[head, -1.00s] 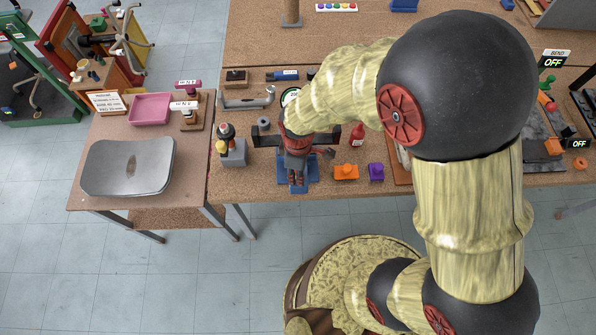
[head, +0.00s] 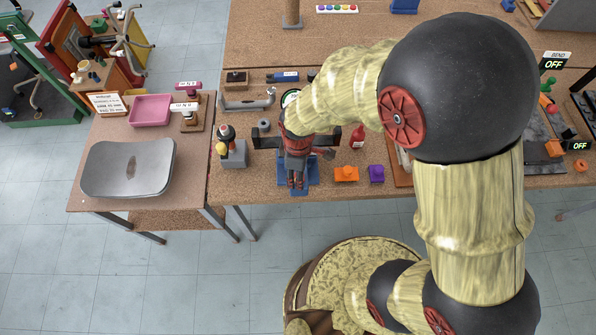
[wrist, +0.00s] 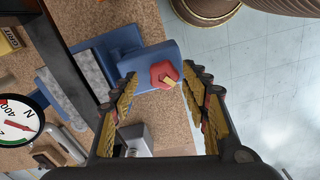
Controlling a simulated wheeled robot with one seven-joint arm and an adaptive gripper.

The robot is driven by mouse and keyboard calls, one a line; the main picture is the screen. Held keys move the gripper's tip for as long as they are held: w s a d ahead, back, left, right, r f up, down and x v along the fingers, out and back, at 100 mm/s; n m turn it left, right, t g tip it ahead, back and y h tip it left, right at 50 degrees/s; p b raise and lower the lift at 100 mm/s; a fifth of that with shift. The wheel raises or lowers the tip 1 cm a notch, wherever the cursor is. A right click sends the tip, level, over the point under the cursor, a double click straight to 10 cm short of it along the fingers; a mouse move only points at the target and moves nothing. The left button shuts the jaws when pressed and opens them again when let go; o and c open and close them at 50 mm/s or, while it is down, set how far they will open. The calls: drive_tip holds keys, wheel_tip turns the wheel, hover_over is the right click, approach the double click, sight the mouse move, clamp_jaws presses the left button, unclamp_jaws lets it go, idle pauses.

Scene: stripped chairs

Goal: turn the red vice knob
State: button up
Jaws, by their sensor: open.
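The red vice knob (wrist: 166,75) shows in the wrist view on the front of a blue vice (wrist: 126,62); it has a yellow mark. My gripper (wrist: 164,76) is open, with one finger on each side of the knob in this view. I cannot tell whether either finger touches it. In the head view, my gripper (head: 297,182) points down over the blue vice (head: 312,172) near the table's front edge. It hides the knob there.
A round dial (wrist: 16,120) lies at the left in the wrist view. In the head view, a grey block with knobs (head: 233,154) stands left of the vice. A red bottle (head: 357,138), an orange block (head: 346,174) and a purple block (head: 376,174) stand to its right.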

wheel_tip(320, 180, up, 12)
idle(0.6)
idle(0.5)
drive_tip(key=s+d+r+m+t+b, duration=0.2)
drive_tip(key=s+d+r+m+b, duration=0.1)
drive_tip(key=d+m+b, duration=0.3)
drive_tip(key=s+d+r+m+t+b, duration=0.3)
drive_tip(key=s+d+r+m+b, duration=0.1)
drive_tip(key=d+m, duration=0.5)
drive_tip(key=shift+s+d+t+b, duration=0.3)
drive_tip(key=shift+s+d+b, duration=0.5)
drive_tip(key=shift+d+b, duration=0.3)
